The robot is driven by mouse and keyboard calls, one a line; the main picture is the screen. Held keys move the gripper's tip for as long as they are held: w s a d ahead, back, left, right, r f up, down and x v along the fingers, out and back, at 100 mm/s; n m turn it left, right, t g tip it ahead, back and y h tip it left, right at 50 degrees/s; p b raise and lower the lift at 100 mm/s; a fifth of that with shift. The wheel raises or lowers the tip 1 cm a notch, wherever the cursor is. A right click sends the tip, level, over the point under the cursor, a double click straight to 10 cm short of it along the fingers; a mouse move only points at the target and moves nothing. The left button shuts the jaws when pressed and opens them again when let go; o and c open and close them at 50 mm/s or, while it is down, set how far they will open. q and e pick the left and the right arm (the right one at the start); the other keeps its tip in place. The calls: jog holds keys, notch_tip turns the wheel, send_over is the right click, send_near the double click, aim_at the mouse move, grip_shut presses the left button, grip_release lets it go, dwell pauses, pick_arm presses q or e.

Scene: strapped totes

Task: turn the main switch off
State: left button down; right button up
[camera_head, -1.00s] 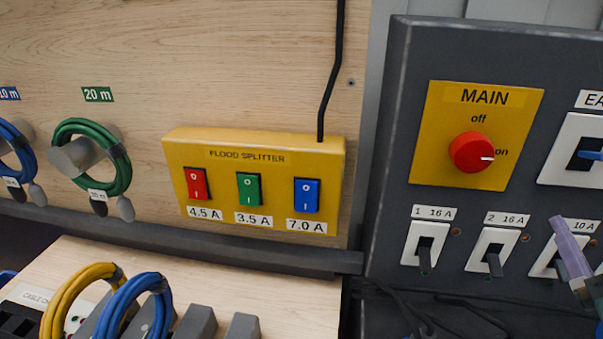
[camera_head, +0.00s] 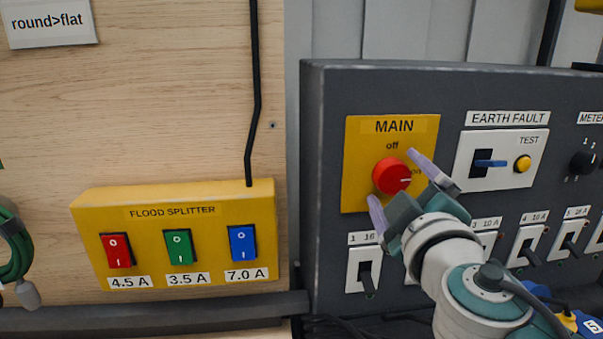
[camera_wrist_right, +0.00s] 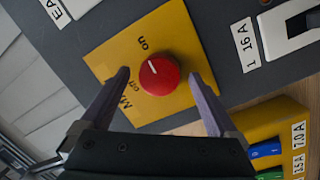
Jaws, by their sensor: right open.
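The main switch is a red round knob (camera_head: 391,176) on a yellow plate (camera_head: 359,188) marked MAIN, with "off" above and "on" to the right. Its white mark points right, to "on", which a finger partly covers. My right gripper (camera_head: 392,178) is open, its two pale purple fingers in front of the plate on either side of the knob. In the right wrist view the knob (camera_wrist_right: 159,75) shows between the open fingers, with a gap on each side. I cannot tell whether the fingertips reach its depth. My left gripper is not in view.
A dark grey panel (camera_head: 325,130) carries the switch. The earth fault unit (camera_head: 502,160) is close on the right, and several breakers (camera_head: 364,270) line up below. The yellow flood splitter box (camera_head: 174,197) hangs on the wooden wall at left.

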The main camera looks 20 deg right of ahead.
jog(key=shift+w, duration=0.1)
jog(key=shift+c, duration=0.4)
jog(key=shift+c, duration=0.7)
jog(key=c, duration=1.2)
jog(key=shift+o, duration=0.2)
